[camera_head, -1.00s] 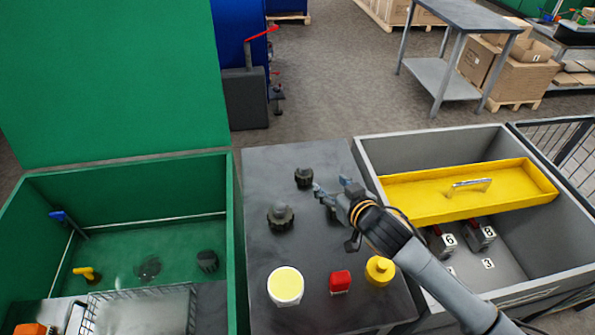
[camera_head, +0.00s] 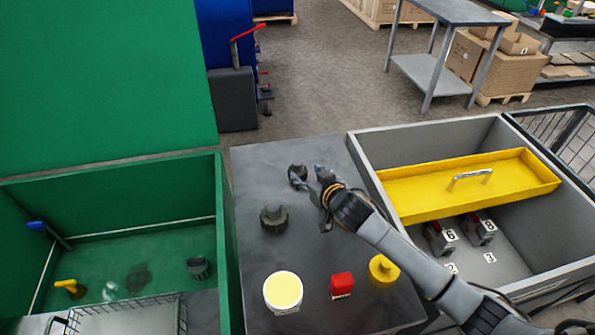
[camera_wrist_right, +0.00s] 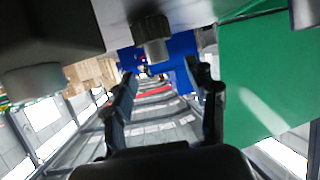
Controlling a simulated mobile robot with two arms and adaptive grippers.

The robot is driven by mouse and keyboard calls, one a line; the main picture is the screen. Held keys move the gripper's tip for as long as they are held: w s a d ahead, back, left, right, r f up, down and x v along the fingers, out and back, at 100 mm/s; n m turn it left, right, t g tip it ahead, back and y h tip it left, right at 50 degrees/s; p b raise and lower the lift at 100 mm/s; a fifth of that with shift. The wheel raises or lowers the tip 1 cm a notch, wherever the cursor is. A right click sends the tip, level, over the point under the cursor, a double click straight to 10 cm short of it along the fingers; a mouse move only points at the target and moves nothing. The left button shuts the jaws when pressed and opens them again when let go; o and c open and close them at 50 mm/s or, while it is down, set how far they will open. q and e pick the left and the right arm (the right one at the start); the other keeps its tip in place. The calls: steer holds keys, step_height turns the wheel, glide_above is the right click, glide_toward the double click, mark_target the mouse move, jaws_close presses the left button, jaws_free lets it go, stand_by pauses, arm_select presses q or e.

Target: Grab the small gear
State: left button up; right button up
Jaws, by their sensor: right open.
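A small dark gear (camera_head: 298,176) stands on the grey table near its far edge. A wider dark gear (camera_head: 274,217) stands nearer and to its left. My right gripper (camera_head: 312,182) is open beside the far small gear, on its right, with the fingers pointing left towards it. In the right wrist view, which is upside down, a gear (camera_wrist_right: 152,37) shows beyond the open fingers (camera_wrist_right: 165,90), roughly in line with the gap between them. Whether a finger touches it cannot be told. My left gripper is not in view.
A yellow-topped white container (camera_head: 283,292), a red block (camera_head: 342,285) and a yellow weight-like piece (camera_head: 383,270) stand at the table's near side. A green bin (camera_head: 226,240) is on the left; a grey bin (camera_head: 430,139) with a yellow tray (camera_head: 420,205) is on the right.

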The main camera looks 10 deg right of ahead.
mark_target(300, 166)
steer(key=shift+d+p+x, duration=0.2)
steer(key=shift+p+x, duration=0.1)
steer(key=shift+x, duration=2.65)
steer(key=shift+r, duration=0.1)
jaws_close()
